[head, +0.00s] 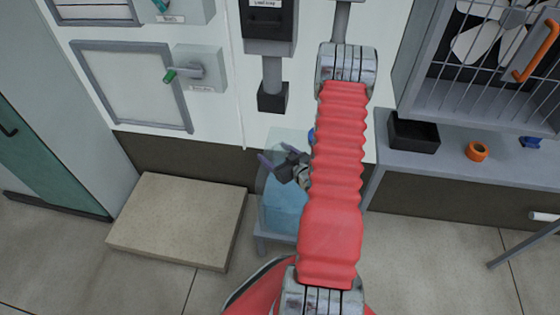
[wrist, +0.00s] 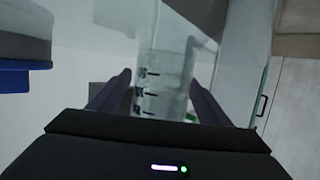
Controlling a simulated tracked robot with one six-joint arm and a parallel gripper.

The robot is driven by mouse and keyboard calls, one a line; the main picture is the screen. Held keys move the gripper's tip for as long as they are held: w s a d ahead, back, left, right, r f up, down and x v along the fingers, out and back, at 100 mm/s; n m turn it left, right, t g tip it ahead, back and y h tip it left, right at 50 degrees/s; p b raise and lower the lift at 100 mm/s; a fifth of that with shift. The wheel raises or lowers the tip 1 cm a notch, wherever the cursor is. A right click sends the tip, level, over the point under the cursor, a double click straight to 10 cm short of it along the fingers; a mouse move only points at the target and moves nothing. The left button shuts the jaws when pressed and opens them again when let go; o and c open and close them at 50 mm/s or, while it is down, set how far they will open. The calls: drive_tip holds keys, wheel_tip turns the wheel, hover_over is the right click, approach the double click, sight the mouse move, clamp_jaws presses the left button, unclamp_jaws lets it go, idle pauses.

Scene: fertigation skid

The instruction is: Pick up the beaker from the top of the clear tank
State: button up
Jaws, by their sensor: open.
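The clear tank (head: 283,207) with blue liquid stands on a low stand against the wall in the head view, partly covered by my arm. My gripper (head: 277,160) is over the top of the tank, with its fingers apart. In the wrist view the clear beaker (wrist: 163,65), with dark graduation marks, lies between the two open fingers of my gripper (wrist: 165,92). I see no clear contact between fingers and beaker. I cannot make out the beaker in the head view.
A blue and pale grey object (wrist: 25,62) is at the left of the wrist view. A beige slab (head: 178,220) lies on the floor left of the tank. A counter (head: 455,165) at right holds a black bin (head: 414,135) and an orange ring (head: 477,151).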

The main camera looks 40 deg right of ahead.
drive_tip(key=c, duration=1.1)
drive_tip(key=shift+r, duration=0.1)
drive_tip(key=shift+r, duration=4.95)
